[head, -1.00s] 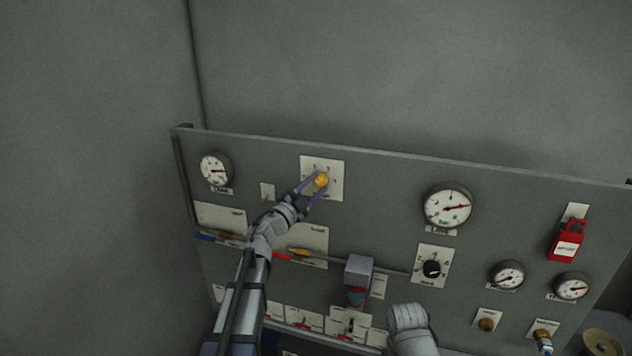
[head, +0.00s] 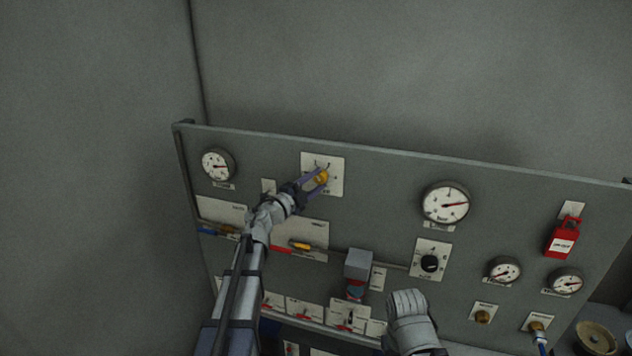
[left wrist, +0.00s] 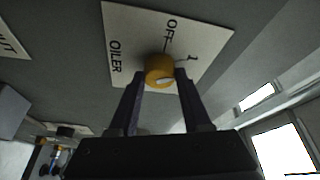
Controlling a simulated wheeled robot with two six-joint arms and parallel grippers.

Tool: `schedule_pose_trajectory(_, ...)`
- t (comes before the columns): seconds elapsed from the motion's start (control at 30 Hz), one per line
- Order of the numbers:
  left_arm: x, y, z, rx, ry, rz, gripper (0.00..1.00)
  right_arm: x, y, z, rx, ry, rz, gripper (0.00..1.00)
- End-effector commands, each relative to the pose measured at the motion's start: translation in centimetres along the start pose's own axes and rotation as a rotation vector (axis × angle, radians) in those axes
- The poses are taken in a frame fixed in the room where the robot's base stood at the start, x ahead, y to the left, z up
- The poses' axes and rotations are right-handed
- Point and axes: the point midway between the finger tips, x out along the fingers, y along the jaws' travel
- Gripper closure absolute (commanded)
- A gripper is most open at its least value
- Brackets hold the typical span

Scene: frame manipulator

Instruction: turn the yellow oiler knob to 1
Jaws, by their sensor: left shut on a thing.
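The yellow oiler knob (head: 321,177) sits on a white label plate (head: 337,186) in the upper left part of the grey panel. My left gripper (head: 319,182) reaches up to it and is shut on it, with one finger on each side. In the left wrist view the knob (left wrist: 158,66) is between the fingertips (left wrist: 160,76). The plate (left wrist: 205,42) there reads OILER, OFF and 1. A pale mark shows on the knob's lower right side, but I cannot tell which setting it points to.
Gauges stand at the left (head: 217,165) and right (head: 445,204) of the plate. A black knob (head: 430,263), a grey box (head: 358,268) and a red tag (head: 563,238) are on the panel. Part of my right arm shows at the bottom centre. The wall above is clear.

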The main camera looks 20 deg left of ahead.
Motion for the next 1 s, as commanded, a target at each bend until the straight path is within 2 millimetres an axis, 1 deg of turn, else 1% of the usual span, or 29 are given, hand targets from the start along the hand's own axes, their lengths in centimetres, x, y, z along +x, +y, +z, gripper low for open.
schedule_pose_trajectory(0.17, 0.0, 0.0, 0.0, 0.0, 0.0, 0.0, 1.0, 0.0, 0.0, 0.0, 0.0, 0.0, 0.0, 1.0)
schedule_pose_trajectory(0.2, 0.0, 0.0, 0.0, 0.0, 0.0, 0.0, 0.49, 0.0, 0.0, 0.0, 0.0, 0.0, 0.0, 1.0)
schedule_pose_trajectory(0.43, 0.0, 0.0, 0.0, 0.0, 0.0, 0.0, 0.23, 0.0, 0.0, 0.0, 0.0, 0.0, 0.0, 1.0)
schedule_pose_trajectory(0.67, 0.0, 0.0, 0.0, -0.001, 0.0, 0.0, 0.22, 0.0, 0.0, 0.0, 0.0, 0.0, 0.0, 1.0)
schedule_pose_trajectory(0.73, -0.4, 0.0, 0.0, 0.0, -0.001, 0.0, 0.22, 0.1, 0.0, 0.0, 0.0, 0.0, 0.0, 1.0)
schedule_pose_trajectory(0.87, -2.1, 0.1, -0.1, 0.0, -0.001, -0.001, 0.22, 0.2, 0.0, 0.0, 0.0, 0.0, 0.0, 1.0)
schedule_pose_trajectory(1.0, -4.6, 0.1, -0.1, 0.0, -0.002, -0.001, 0.22, 0.5, 0.0, 0.0, -0.001, 0.0, 0.0, 1.0)
